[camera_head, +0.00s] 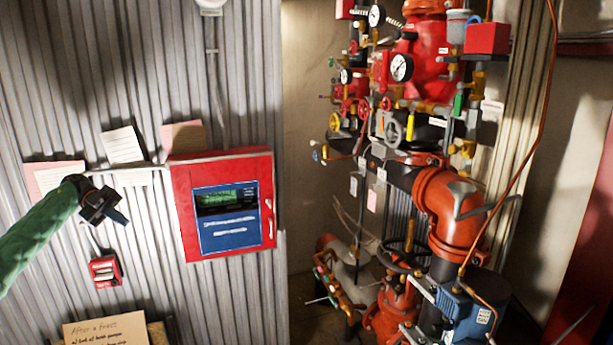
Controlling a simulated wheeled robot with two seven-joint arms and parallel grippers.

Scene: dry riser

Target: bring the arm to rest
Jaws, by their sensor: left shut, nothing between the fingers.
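My left arm comes in from the left in a green sleeve. Its black gripper (104,207) is shut and empty, held in front of the corrugated wall. The gripper is to the left of the red control panel (223,203) and apart from it. It appears above a small red call box (105,271) on the wall. My right gripper is not in view.
Red riser pipework (440,205) with valves and gauges fills the right side. Paper notes (122,145) hang on the corrugated wall (250,110). A handwritten sign (105,331) stands at the bottom left. A blue motor-like unit (468,313) sits low on the right.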

